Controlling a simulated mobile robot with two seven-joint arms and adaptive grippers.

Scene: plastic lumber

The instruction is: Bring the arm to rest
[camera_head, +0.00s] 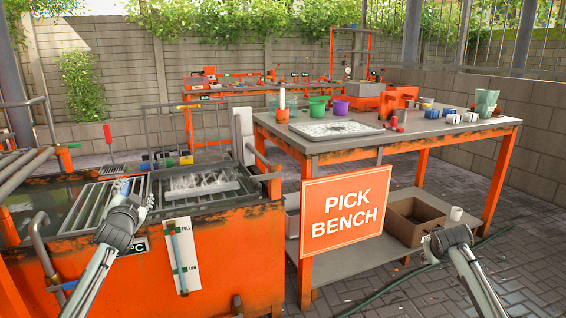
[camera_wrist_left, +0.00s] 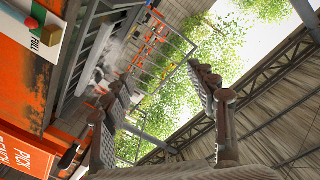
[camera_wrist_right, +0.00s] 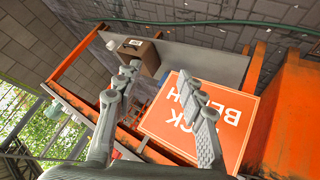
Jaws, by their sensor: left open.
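My left gripper (camera_head: 133,192) is raised at the left of the head view, in front of the orange tank (camera_head: 215,238). In the left wrist view its two fingers (camera_wrist_left: 165,82) stand wide apart with nothing between them. My right gripper (camera_head: 432,243) is at the lower right of the head view, in front of the pick bench (camera_head: 330,146). In the right wrist view its fingers (camera_wrist_right: 162,80) are apart and empty, with the orange "PICK BENCH" sign (camera_wrist_right: 172,130) and the bench's lower shelf beyond them.
The bench top holds a speckled tray (camera_head: 337,129), green pots, a purple pot (camera_head: 340,107) and several small parts. A cardboard box (camera_head: 414,220) and a white cup (camera_head: 456,214) are on the lower shelf. A dark hose (camera_head: 400,278) lies on the paved floor.

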